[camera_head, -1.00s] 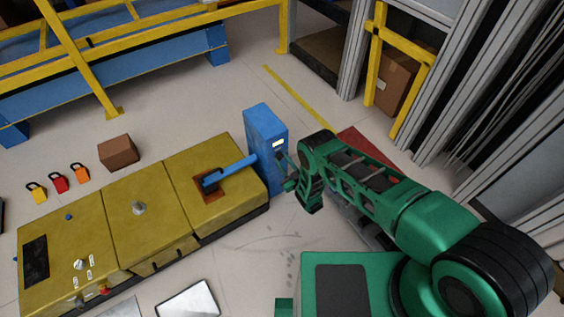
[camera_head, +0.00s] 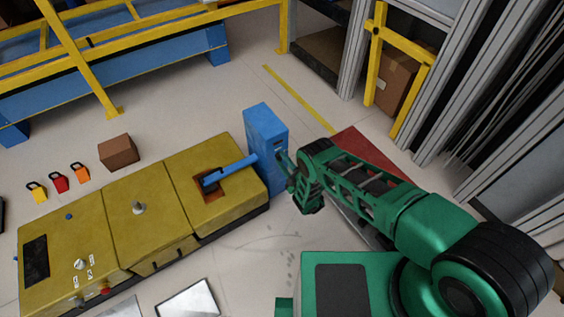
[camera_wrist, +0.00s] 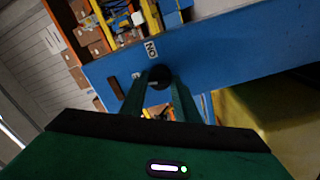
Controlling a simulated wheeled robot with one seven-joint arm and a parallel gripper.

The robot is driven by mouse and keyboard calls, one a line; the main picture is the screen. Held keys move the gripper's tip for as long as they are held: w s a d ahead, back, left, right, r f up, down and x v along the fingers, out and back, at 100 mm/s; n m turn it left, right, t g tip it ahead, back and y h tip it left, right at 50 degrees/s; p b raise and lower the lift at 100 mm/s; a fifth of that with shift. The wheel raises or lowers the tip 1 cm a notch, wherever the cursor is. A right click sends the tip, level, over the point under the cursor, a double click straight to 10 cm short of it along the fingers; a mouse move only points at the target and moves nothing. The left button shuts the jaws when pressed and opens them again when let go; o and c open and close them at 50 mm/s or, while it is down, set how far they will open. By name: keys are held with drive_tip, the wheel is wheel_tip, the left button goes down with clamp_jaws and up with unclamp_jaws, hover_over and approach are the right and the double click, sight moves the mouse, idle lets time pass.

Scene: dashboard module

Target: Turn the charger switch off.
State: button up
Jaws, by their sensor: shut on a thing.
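The charger is a blue upright box (camera_head: 262,140) at the right end of the yellow bench-like module in the head view. In the wrist view its blue face (camera_wrist: 235,50) lies across the picture, with a dark round switch knob (camera_wrist: 160,77) on it. An "ON" label (camera_wrist: 151,48) shows above the knob; another label beside it is partly hidden by a finger. My gripper (camera_head: 284,158) is at the right face of the box in the head view. In the wrist view my gripper (camera_wrist: 159,82) has its two fingers on either side of the knob, shut on it. The knob's exact pointing direction cannot be told.
A yellow module (camera_head: 150,205) carries a blue connector handle (camera_head: 230,170) plugged in beside the charger. Padlocks (camera_head: 58,182) and a brown box (camera_head: 118,152) lie behind it. A red mat (camera_head: 365,155) and grey uprights stand to the right. Floor in front is mostly clear.

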drive_tip(key=shift+s+a+f+n, duration=0.1)
drive_tip(key=shift+s+a+n, duration=0.05)
drive_tip(key=shift+n, duration=0.45)
drive_tip(key=shift+s+a+n, duration=0.1)
drive_tip(key=shift+n, duration=0.5)
drive_tip(key=shift+d+f, duration=0.1)
drive_tip(key=o, duration=1)
drive_tip(key=shift+o, duration=0.2)
drive_tip(key=shift+w, duration=0.1)
drive_tip(key=shift+d, duration=0.1)
drive_tip(key=v, duration=1)
drive_tip(key=shift+s+d, duration=0.2)
drive_tip(key=shift+d, duration=0.05)
